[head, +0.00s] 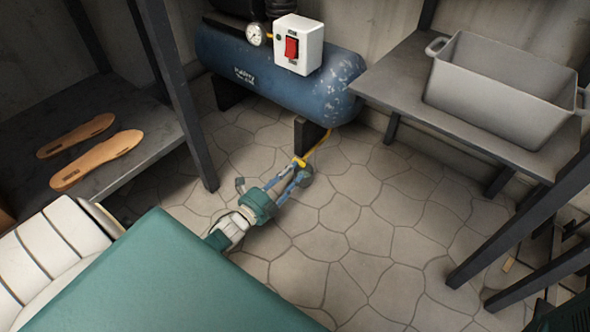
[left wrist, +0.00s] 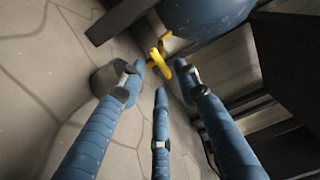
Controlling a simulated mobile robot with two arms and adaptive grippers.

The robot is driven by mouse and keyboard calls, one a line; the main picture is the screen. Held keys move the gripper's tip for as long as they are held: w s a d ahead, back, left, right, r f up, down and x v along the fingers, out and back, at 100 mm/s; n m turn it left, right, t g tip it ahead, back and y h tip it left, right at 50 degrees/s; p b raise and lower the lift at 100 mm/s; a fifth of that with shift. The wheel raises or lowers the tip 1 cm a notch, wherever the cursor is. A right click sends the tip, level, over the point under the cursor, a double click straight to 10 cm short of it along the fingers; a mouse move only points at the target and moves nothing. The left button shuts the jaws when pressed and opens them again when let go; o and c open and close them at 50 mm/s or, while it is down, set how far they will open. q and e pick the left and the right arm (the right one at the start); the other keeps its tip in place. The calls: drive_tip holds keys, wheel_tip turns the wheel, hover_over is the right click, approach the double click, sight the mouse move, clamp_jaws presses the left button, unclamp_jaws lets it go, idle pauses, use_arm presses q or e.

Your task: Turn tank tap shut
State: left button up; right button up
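The blue tank (head: 270,68) lies on dark feet at the back of the head view. A yellow pipe (head: 322,145) runs down from under its right end to the yellow tap (head: 299,162) near the floor. My left gripper (head: 296,178) reaches low to the tap. In the left wrist view its three blue fingers (left wrist: 158,84) are spread apart, with the yellow tap (left wrist: 160,63) just beyond and between the tips. I cannot tell whether any fingertip touches it. The blue tank also shows in the left wrist view (left wrist: 205,15). My right gripper does not show.
A white switch box (head: 298,45) with a red switch and a gauge (head: 257,34) sit on the tank. A grey bin (head: 495,90) stands on the right bench. Two tan soles (head: 95,160) lie on the left shelf (head: 155,130).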

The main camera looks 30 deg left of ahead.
use_arm(q)
drive_tip(key=s, duration=0.9)
drive_tip(key=shift+s+a, duration=0.35)
